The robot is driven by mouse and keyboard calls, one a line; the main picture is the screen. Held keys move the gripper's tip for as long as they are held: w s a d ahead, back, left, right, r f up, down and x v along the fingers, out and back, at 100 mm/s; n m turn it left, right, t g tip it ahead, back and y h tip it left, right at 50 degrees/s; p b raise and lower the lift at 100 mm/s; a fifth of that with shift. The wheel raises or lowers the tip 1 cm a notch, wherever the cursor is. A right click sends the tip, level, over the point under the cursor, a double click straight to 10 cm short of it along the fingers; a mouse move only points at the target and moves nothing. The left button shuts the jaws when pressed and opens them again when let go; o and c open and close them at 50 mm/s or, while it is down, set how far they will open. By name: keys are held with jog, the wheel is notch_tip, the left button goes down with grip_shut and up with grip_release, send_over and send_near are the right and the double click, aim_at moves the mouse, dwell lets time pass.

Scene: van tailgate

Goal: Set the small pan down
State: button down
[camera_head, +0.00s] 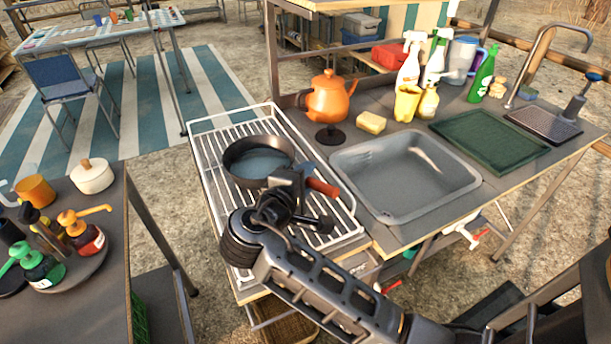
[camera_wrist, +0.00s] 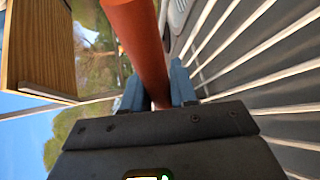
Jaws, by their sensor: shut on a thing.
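The small pan (camera_head: 233,167), dark and round with a grey-blue inside, is over the white wire drying rack (camera_head: 205,128) in the head view. Its red-brown handle (camera_head: 323,188) sticks out to the right past my gripper (camera_head: 300,179). In the wrist view my gripper (camera_wrist: 157,95) is shut on the handle (camera_wrist: 138,40), with one blue finger on each side. The pan looks about level. I cannot tell whether its underside touches the rack's wires, as its base is hidden.
The grey sink basin (camera_head: 405,178) is right of the rack. An orange kettle (camera_head: 330,100) and yellow sponge (camera_head: 371,122) stand behind. Bottles and a green mat (camera_head: 490,140) are farther right. Bare rack wires show around the pan. A side table (camera_head: 105,225) is at left.

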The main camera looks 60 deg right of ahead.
jog(key=shift+f+b, duration=0.3)
jog(key=shift+f, duration=0.3)
dwell(0.5)
jog(key=c, duration=0.8)
grip_release()
jog(key=shift+a, duration=0.1)
